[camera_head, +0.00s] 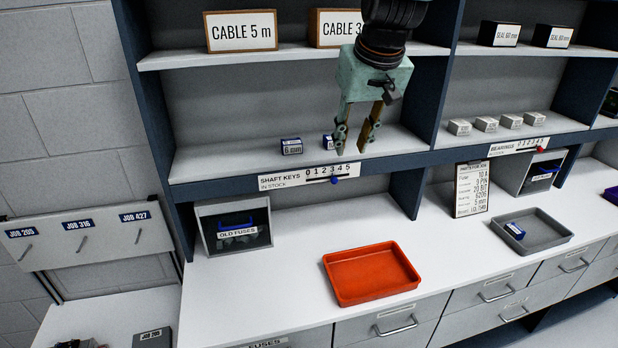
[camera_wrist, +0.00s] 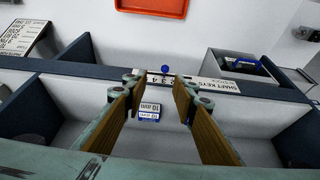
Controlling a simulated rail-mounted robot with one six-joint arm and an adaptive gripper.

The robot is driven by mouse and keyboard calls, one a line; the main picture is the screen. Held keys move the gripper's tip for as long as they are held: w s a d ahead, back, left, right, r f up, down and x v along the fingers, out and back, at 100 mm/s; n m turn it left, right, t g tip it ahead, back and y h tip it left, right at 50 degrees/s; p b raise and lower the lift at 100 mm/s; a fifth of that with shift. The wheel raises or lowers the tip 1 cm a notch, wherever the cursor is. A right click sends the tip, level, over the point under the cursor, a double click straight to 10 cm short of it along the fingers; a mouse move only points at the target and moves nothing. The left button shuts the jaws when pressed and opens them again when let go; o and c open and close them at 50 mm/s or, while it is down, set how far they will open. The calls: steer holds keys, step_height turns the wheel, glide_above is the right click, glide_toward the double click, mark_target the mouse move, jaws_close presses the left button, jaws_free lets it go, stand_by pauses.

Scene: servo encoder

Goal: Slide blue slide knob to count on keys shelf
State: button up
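The shaft keys label strip (camera_head: 309,177) runs along the front edge of the keys shelf (camera_head: 225,157), with a scale from 0 to 5. The blue slide knob (camera_head: 334,180) sits at its lower edge, near 3 to 4; the exact digit is unclear. In the wrist view, the knob (camera_wrist: 165,68) shows beyond the fingertips. A key box marked 6 mm (camera_head: 291,146) stands on the shelf. Another key box (camera_head: 327,142) is partly hidden by my gripper; the wrist view shows a box marked 10 mm (camera_wrist: 149,112). My gripper (camera_head: 352,147) is open, pointing down above the shelf, apart from the knob.
Below are an orange tray (camera_head: 330,284), an old fuses bin (camera_head: 205,235) and a grey tray (camera_head: 557,233) on the white counter. CABLE boxes (camera_head: 241,31) stand on the upper shelf. A bearings strip (camera_head: 518,146) is on the right. Dark blue dividers (camera_head: 160,90) flank the keys shelf.

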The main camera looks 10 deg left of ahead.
mark_target(335, 178)
steer(key=shift+w+a+f, duration=0.15)
steer(key=shift+w+a, duration=0.05)
steer(key=shift+a, duration=0.6)
steer(key=shift+f, duration=0.15)
steer(key=shift+b+x, duration=0.6)
steer(key=shift+x, duration=6.1)
steer(key=shift+c, duration=0.7)
jaws_close()
